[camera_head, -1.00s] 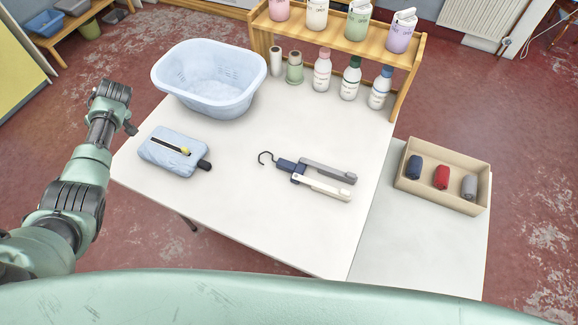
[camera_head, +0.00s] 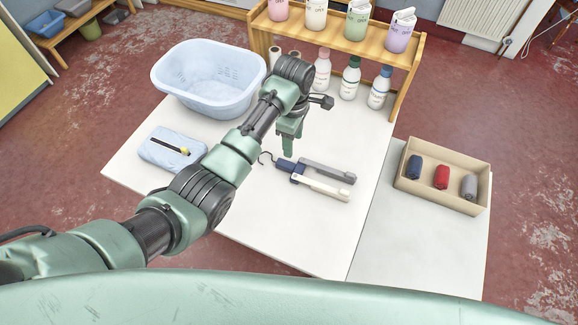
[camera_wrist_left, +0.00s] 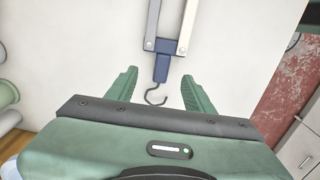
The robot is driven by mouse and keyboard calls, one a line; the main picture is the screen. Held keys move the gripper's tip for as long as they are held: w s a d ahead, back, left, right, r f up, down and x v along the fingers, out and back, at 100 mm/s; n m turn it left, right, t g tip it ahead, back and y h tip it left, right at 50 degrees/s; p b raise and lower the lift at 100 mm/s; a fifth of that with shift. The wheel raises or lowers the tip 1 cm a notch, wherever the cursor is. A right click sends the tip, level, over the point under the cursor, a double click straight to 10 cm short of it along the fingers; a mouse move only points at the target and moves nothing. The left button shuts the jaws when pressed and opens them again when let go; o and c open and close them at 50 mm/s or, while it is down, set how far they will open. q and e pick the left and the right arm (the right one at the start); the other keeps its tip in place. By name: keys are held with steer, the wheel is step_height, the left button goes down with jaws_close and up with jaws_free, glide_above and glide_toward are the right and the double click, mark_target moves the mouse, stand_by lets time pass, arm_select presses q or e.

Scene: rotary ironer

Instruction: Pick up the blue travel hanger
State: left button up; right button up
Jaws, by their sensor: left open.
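The travel hanger (camera_head: 316,178) lies folded on the white table, with a dark blue centre, one grey arm, one white arm and a dark hook. In the left wrist view its blue centre (camera_wrist_left: 162,68) and hook show between the fingers, with the arms running toward the top edge. My left gripper (camera_head: 288,153) points down near the hook end of the hanger. In the left wrist view this gripper (camera_wrist_left: 158,76) is open, with nothing held between its fingers. The exact height above the table is hard to tell. My right gripper is not in view.
A pale blue basin (camera_head: 208,78) and a light blue pouch (camera_head: 160,150) are on the left of the table (camera_head: 290,235). Several bottles stand under a wooden shelf (camera_head: 416,62) at the back. A beige box (camera_head: 405,183) with three rolls is at right. The table's front is clear.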

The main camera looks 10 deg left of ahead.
arm_select(q)
glide_above(289, 165)
steer(key=f, duration=0.5)
steer(key=shift+w+d+f, duration=0.15)
steer(key=shift+w+d, duration=0.15)
steer(key=shift+d, duration=0.1)
steer(key=f, duration=0.3)
steer(key=a+f, duration=0.1)
steer(key=shift+s+f, duration=0.25)
steer(key=shift+f, duration=0.1)
steer(key=shift+d+f, duration=0.1)
steer(key=shift+f, duration=0.3)
jaws_close()
